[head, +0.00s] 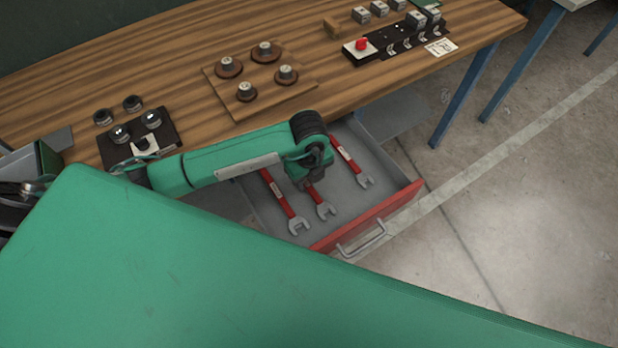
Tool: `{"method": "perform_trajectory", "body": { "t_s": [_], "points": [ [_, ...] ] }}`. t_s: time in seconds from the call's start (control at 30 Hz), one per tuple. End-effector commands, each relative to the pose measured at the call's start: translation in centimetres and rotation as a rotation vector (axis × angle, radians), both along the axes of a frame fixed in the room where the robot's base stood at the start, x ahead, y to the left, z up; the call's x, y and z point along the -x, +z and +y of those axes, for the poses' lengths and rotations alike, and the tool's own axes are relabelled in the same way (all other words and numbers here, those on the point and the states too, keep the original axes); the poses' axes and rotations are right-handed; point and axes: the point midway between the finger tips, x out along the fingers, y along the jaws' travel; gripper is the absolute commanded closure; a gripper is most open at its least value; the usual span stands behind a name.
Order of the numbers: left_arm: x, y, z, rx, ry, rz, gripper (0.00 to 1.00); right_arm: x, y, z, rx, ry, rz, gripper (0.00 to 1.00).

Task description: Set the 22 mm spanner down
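Three red-handled spanners with grey open jaws are at the open drawer (376,214) under the bench: a left one (280,196), a middle one (319,204) and a right one (350,163). Their size labels are too small to read, so I cannot tell which is the 22 mm one. My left gripper (310,176) points down over the drawer, right at the handle of the middle spanner, whose upper part it hides. Its fingertips are hidden, so I cannot tell if it is open or shut, or if that spanner is held. My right gripper is not in view.
The wooden bench (190,75) carries a board with several round knobbed pieces (265,50), a black panel with a red button (361,44) and a dark tray (165,136) at left. The drawer's red front sticks out. Bare floor (540,190) lies to the right.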

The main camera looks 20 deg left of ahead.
Motion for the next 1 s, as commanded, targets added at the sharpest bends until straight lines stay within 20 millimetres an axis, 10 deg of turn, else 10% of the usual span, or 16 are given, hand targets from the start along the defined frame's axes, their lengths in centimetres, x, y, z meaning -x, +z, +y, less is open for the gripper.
{"method": "perform_trajectory", "body": {
  "t_s": [0.5, 1.0],
  "points": [
    [0.0, 8.4, 0.0, 0.001, 0.000, -0.001, 0.60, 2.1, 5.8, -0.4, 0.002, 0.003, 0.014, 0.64],
    [0.0, 9.8, 0.0, 0.000, 0.000, 0.000, 0.60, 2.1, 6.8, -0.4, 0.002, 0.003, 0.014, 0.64]
  ]
}}
